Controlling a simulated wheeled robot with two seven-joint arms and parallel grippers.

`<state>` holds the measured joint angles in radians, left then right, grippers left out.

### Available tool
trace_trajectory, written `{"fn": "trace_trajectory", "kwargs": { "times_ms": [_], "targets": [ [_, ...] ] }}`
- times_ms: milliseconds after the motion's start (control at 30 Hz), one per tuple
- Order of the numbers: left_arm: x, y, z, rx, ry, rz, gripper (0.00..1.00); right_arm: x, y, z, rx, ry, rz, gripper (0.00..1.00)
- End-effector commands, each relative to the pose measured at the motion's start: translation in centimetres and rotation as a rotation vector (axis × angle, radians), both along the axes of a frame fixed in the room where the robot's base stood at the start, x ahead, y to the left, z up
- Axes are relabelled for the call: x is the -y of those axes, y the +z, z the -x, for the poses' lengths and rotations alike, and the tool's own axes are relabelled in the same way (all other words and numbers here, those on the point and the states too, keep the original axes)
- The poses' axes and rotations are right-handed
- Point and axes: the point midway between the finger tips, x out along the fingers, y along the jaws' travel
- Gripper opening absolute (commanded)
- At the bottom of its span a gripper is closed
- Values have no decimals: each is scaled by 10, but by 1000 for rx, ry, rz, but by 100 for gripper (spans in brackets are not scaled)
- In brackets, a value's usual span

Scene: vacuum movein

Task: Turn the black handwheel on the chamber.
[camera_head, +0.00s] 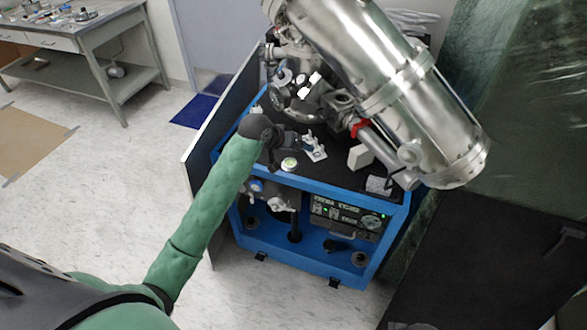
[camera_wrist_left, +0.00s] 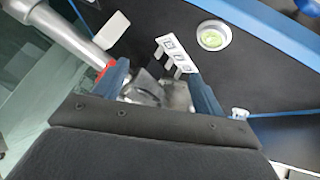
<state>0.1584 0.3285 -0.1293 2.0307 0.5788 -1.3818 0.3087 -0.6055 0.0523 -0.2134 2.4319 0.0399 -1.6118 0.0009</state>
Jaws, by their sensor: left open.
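The large silver metal chamber (camera_head: 385,80) lies tilted over the blue-framed cart (camera_head: 300,255). A dark rounded part (camera_head: 300,108) among the metal fittings at its lower left may be the black handwheel; its outline is unclear. My left gripper (camera_head: 287,143) is just below those fittings, over the cart's black top. In the left wrist view its blue fingers (camera_wrist_left: 157,74) are apart. A blurred silver and dark metal fitting (camera_wrist_left: 150,90) shows between them, partly hidden by the gripper body; I cannot tell whether they touch it. My right gripper is not in view.
A white marked plate (camera_wrist_left: 175,53) and a round green-centred level (camera_wrist_left: 213,36) are near the fingers. A white block (camera_head: 360,157) and a red-collared pipe (camera_head: 375,140) stand right of the gripper. A pale panel (camera_head: 205,140) borders the cart's left; the floor beyond is open.

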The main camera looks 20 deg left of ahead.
Motion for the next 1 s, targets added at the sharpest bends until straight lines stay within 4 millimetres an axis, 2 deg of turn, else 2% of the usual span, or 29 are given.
{"fn": "trace_trajectory", "kwargs": {
  "times_ms": [200, 400, 867, 1000],
  "targets": [
    [9, -18, 30, 9, -49, -115, 70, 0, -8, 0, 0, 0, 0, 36],
    [12, -27, 48, 11, -74, -179, 70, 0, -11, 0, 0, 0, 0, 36],
    [13, -29, 55, 12, -82, -206, 70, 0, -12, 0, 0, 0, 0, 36],
    [13, -22, 53, 16, -82, -206, 70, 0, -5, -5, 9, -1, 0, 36]
  ]
}}
